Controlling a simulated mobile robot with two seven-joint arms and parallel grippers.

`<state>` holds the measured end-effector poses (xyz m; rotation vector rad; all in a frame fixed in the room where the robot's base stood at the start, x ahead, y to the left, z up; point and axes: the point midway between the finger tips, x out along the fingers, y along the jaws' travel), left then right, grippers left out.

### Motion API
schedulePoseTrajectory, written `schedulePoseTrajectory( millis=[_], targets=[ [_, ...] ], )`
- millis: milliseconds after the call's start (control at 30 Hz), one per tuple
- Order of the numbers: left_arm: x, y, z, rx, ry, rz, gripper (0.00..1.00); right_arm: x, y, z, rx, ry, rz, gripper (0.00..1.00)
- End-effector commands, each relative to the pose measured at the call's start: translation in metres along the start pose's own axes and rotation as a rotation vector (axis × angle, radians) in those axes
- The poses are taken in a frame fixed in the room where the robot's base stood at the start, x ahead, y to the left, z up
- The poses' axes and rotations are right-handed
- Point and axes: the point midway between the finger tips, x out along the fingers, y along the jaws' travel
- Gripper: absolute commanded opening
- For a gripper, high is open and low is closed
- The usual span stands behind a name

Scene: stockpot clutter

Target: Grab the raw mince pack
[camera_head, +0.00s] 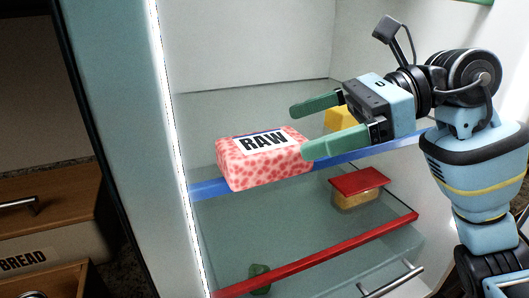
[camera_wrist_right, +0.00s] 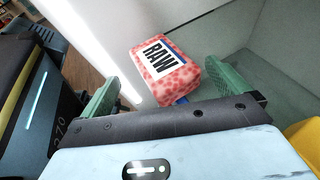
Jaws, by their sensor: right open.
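The raw mince pack (camera_head: 265,168) is a pink speckled block with a white "RAW" label. It sits on the blue-edged fridge shelf, at the front left, and overhangs the blue edge a little. My right gripper (camera_head: 298,130) is open and empty, with green fingers, just right of the pack. Its near fingertip is at the pack's right end in the head view; I cannot tell if they touch. In the right wrist view the pack (camera_wrist_right: 164,70) lies ahead, between and beyond the two fingers (camera_wrist_right: 168,88). My left gripper is not in view.
A yellow block (camera_head: 340,118) stands behind my right gripper on the same shelf. A red-lidded container (camera_head: 358,188) and a green item (camera_head: 259,279) are lower down. The lit fridge side wall (camera_head: 178,160) is close left of the pack. A bread drawer (camera_head: 60,250) is outside, left.

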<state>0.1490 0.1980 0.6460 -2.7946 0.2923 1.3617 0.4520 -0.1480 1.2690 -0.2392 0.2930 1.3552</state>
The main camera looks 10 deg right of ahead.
Motion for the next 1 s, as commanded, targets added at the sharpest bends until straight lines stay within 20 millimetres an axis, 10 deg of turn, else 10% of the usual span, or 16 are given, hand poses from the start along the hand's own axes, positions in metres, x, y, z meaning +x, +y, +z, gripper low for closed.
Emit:
schedulePoseTrajectory(
  millis=[633, 1000],
  targets=[
    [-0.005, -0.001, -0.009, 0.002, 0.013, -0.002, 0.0, 0.049, -0.001, -0.001, 0.0, 0.001, 0.001, 1.0],
    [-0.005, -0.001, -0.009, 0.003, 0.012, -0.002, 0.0, 0.049, -0.001, -0.002, 0.001, 0.002, 0.001, 0.53]
  ],
)
